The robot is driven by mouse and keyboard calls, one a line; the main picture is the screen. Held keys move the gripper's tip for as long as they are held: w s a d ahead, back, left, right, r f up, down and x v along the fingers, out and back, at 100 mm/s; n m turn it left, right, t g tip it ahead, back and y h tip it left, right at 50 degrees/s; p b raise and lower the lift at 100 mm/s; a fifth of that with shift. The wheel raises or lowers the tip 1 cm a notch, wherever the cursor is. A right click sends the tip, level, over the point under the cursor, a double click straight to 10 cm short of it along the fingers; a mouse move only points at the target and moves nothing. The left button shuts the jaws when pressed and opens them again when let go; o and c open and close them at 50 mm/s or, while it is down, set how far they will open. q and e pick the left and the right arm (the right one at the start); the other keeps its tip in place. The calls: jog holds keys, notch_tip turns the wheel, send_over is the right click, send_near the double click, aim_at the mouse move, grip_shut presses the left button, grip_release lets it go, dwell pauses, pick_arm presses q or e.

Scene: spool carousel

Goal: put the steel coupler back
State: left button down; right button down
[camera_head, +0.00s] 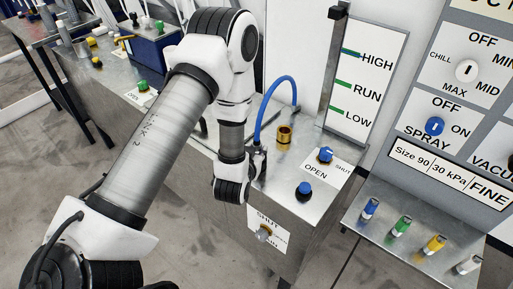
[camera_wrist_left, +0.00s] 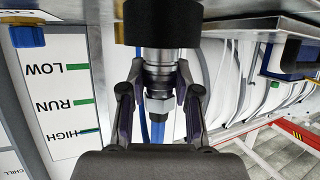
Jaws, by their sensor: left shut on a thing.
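The steel coupler (camera_wrist_left: 159,72) is between the fingers of my left gripper (camera_wrist_left: 160,92) in the left wrist view. The gripper is shut on it. A blue hose (camera_wrist_left: 157,132) shows behind the coupler, and a black cylindrical part (camera_wrist_left: 162,22) is at its other end. I cannot tell whether that part is joined to it. In the head view my left gripper (camera_head: 259,158) is at the steel cabinet top (camera_head: 277,178), left of a brass fitting (camera_head: 284,135). The blue hose (camera_head: 276,84) arches up from the gripper. The coupler is mostly hidden there. My right gripper is not in view.
A blue valve handle (camera_head: 325,155) by an OPEN/SHUT label and a blue-capped knob (camera_head: 304,189) stand on the cabinet top. A level gauge (camera_head: 362,85) rises behind. A shelf with several coloured nozzles (camera_head: 402,226) is at right, under a control panel (camera_head: 466,70).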

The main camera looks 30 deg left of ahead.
pick_arm(q)
jog(key=shift+f, duration=0.15)
jog(key=c, duration=0.8)
grip_release()
jog(key=shift+c, duration=0.2)
